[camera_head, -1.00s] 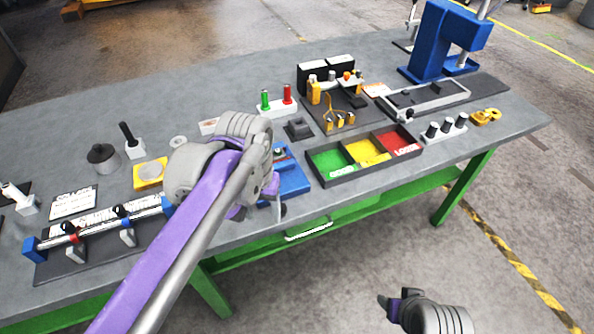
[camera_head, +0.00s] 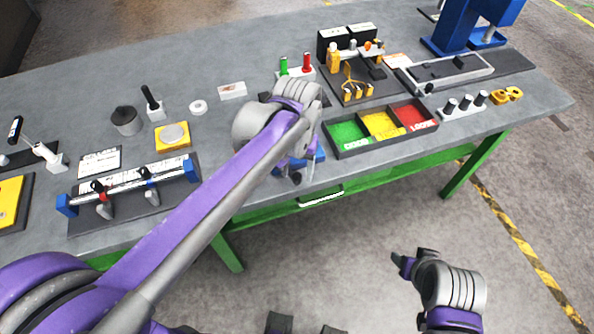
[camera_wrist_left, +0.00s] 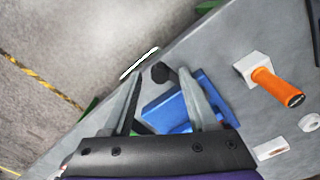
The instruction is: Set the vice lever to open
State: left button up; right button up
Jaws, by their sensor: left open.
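The blue vice (camera_head: 313,157) stands at the table's front edge, mostly hidden behind my left gripper (camera_head: 300,168) in the head view. In the left wrist view, the blue vice body (camera_wrist_left: 172,110) lies beyond and partly behind the fingers. A dark round knob (camera_wrist_left: 160,72), seemingly the lever's end, shows between the fingertips of my left gripper (camera_wrist_left: 158,76). The gripper is open; I cannot tell whether a finger touches the knob. The rest of the lever is hard to make out. My right gripper (camera_head: 403,264) is over the floor, in front of the table, its jaw gap unclear.
A tray with green, yellow and red compartments (camera_head: 334,152) stands right of the vice. A block with green and red pegs (camera_head: 302,73) is behind it. A clamped rod fixture (camera_head: 135,185) is at left. A white block with an orange handle (camera_wrist_left: 277,87) shows in the wrist view.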

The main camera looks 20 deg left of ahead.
pick_arm(q)
jog(key=shift+f, duration=0.35)
grip_shut()
dwell(1.2)
